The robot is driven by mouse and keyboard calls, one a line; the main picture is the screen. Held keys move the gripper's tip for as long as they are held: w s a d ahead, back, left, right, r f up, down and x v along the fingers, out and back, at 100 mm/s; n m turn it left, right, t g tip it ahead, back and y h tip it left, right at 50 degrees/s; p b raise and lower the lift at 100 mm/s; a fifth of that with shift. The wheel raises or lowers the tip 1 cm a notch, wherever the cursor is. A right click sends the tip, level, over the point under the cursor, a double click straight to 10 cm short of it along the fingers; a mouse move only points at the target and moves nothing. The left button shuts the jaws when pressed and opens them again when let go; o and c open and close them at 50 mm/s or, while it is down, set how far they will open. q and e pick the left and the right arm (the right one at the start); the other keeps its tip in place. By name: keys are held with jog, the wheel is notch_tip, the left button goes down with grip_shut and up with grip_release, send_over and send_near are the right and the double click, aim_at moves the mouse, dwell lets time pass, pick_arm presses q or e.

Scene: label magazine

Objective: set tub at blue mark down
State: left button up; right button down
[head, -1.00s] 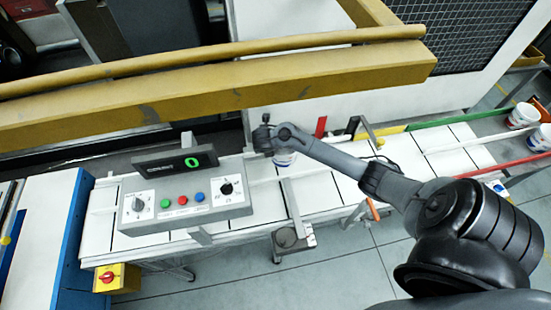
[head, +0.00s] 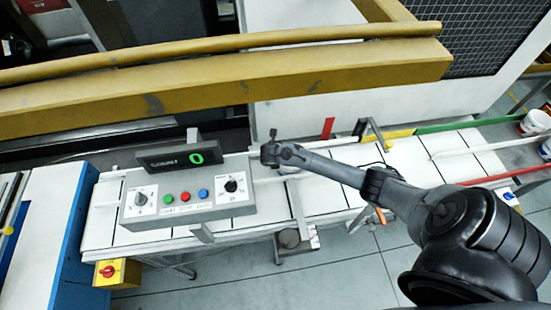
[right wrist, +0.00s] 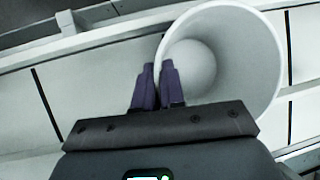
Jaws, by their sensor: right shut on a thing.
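My right gripper (right wrist: 158,76) is shut on the wall of a white tub (right wrist: 252,62), one finger inside the rim and one outside. The tub's open mouth faces the right wrist camera and it looks empty. In the head view my right gripper (head: 272,153) is over the conveyor, just right of the control panel, and its fingertips are hidden. Only a sliver of the held tub (head: 288,170) shows beneath the arm. Whether it touches the surface I cannot tell. A small blue patch (head: 508,196) lies at the right by the red rail. My left gripper is out of view.
The control panel (head: 187,200) with a display reading 0 (head: 180,158) stands close left of the gripper. A post and bracket (head: 290,238) stand in front. A yellow beam (head: 220,85) runs behind. More white tubs (head: 535,122) stand far right. White slats (head: 325,192) right of the gripper are clear.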

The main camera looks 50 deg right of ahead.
jog(key=shift+f, duration=0.1)
jog(key=c, duration=1.2)
grip_release()
jog(key=p+v, duration=0.2)
jog(key=v, duration=1)
jog(key=shift+p, duration=0.35)
